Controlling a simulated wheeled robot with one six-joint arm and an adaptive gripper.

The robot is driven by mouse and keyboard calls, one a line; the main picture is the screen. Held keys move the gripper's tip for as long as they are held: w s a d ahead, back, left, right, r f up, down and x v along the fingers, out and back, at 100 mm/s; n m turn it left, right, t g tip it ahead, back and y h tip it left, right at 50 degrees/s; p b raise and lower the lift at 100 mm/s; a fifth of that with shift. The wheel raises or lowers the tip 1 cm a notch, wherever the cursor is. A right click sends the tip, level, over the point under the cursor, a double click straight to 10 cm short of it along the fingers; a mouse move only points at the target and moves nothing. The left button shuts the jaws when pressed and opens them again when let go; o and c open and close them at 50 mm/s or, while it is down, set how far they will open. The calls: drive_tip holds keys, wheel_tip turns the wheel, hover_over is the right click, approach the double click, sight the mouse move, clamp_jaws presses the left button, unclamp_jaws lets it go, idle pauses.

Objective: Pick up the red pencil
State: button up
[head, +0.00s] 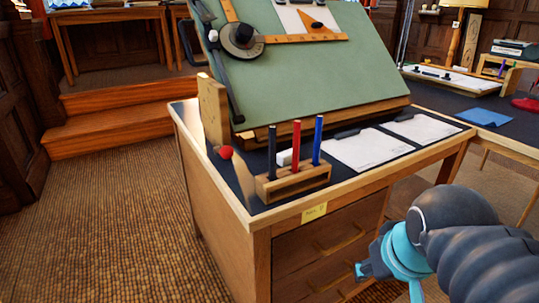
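The red pencil (296,144) stands upright in a small wooden holder (293,184) near the front left corner of the desk. A black pencil (272,152) stands to its left and a blue pencil (318,139) to its right in the same holder. My gripper (362,271) is at the lower right, in front of the desk drawers, apart from the holder and lower than it in the picture. My arm hides part of it, and I cannot tell whether its fingers are open or shut.
A green drafting board (300,75) rises tilted behind the holder. A red ball (226,152) is at the left by an upright wooden panel (213,110). A white block (285,158) lies behind the holder. White sheets (367,149) lie to the right. Carpeted floor (110,215) is clear at left.

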drive_tip(key=w+a+r+n+g+p, duration=0.1)
drive_tip(key=w+a+r+n, duration=0.2)
drive_tip(key=w+r, duration=0.35)
drive_tip(key=w+a+r+n+g+p, duration=0.1)
drive_tip(key=w+a+r+n+g, duration=0.2)
drive_tip(key=r, duration=0.7)
wheel_tip(320, 180, up, 9)
drive_tip(key=n+g+p, duration=0.1)
drive_tip(key=n+p, duration=0.1)
drive_tip(key=n, duration=0.4)
hover_over(296, 149)
drive_tip(key=shift+w+d+r, duration=0.1)
drive_tip(key=shift+w, duration=0.2)
drive_tip(key=shift+n, duration=0.3)
drive_tip(key=shift+f, duration=0.25)
wheel_tip(296, 149, down, 13)
drive_tip(key=shift+w+f+b, duration=0.1)
drive_tip(key=shift+b, duration=0.85)
drive_tip(key=c, duration=0.8)
